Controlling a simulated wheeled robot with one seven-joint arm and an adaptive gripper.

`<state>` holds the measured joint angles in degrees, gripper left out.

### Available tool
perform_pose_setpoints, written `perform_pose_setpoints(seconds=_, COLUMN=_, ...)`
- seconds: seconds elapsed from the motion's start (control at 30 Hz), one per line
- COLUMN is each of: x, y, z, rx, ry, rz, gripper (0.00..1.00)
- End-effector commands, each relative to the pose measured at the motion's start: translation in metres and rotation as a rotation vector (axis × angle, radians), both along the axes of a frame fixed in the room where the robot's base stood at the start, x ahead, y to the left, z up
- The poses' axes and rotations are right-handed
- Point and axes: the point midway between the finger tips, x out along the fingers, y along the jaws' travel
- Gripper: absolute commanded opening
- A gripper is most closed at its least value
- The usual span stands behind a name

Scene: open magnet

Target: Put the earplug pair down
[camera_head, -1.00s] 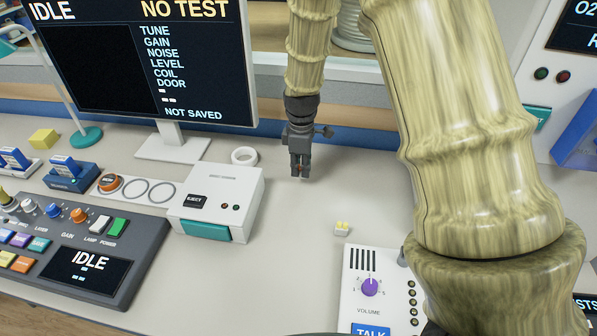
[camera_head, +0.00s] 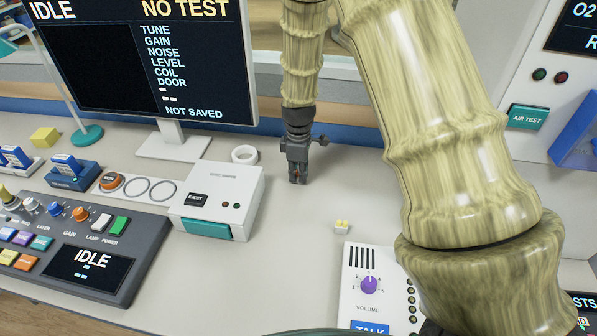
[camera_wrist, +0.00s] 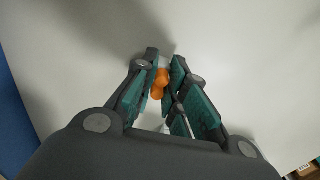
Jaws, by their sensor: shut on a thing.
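The earplug pair (camera_wrist: 160,83) is orange and sits between the fingertips of my gripper (camera_wrist: 163,70) in the wrist view. My gripper is shut on it. In the head view, my gripper (camera_head: 297,178) points down over the bare desk, right of the white box with the EJECT button. Only a speck of orange shows between its fingers there. I cannot tell from these views whether the pair touches the desk.
The white EJECT box (camera_head: 222,190) and a white ring (camera_head: 244,154) stand left of my gripper. The desk (camera_head: 305,215) around my gripper is clear.

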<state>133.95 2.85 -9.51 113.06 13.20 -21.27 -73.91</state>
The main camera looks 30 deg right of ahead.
Motion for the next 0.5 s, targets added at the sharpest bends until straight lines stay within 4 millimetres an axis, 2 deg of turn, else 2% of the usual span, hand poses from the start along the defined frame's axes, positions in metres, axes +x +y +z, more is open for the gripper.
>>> perform_pose_setpoints(seconds=0.03, x=0.0001, y=0.0, z=-0.0001, rx=0.0, ry=0.0, rz=0.0, gripper=0.19)
perform_pose_setpoints(seconds=0.1, x=0.0001, y=-0.0001, z=0.0, rx=0.0, ry=0.0, rz=0.0, gripper=0.32)
perform_pose_setpoints(seconds=0.13, x=0.0001, y=-0.0001, z=0.0, rx=0.0, ry=0.0, rz=0.0, gripper=0.35)
perform_pose_setpoints(seconds=0.5, x=0.0002, y=0.0, z=0.0032, rx=0.0, ry=0.0, rz=0.0, gripper=0.35)
